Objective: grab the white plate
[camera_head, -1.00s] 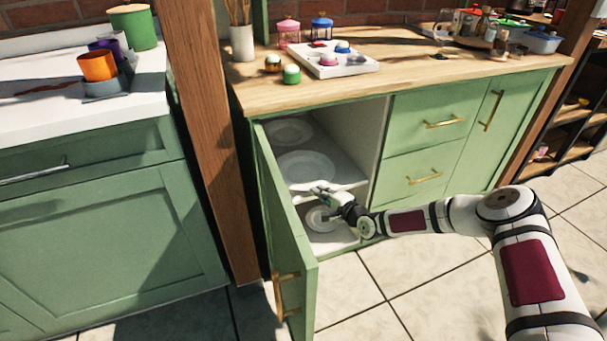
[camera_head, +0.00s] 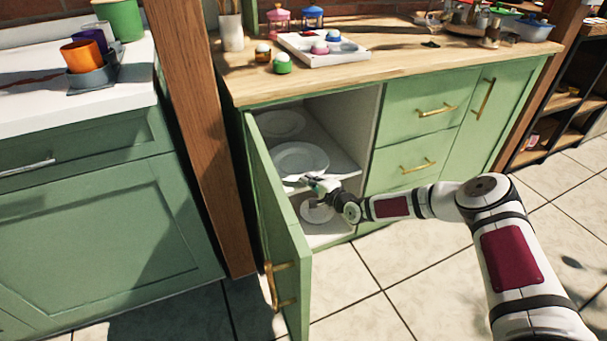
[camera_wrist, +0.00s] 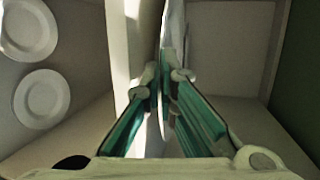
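A large white plate (camera_head: 299,157) lies on the middle shelf of the open green cabinet, near the shelf's front edge. My gripper (camera_head: 314,184) is at its front rim. In the wrist view the plate (camera_wrist: 164,115) is edge-on between the two teal fingers of my gripper (camera_wrist: 165,78), and the fingertips are close against its two sides. The gripper looks shut on the rim. Any small gap there is hard to make out.
Another plate (camera_head: 280,124) lies further back on the shelf. A smaller plate (camera_head: 316,211) lies in the lower compartment, partly hidden; the wrist view shows two plates there. The open cabinet door (camera_head: 276,225) stands close left. The counter (camera_head: 380,80) is above.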

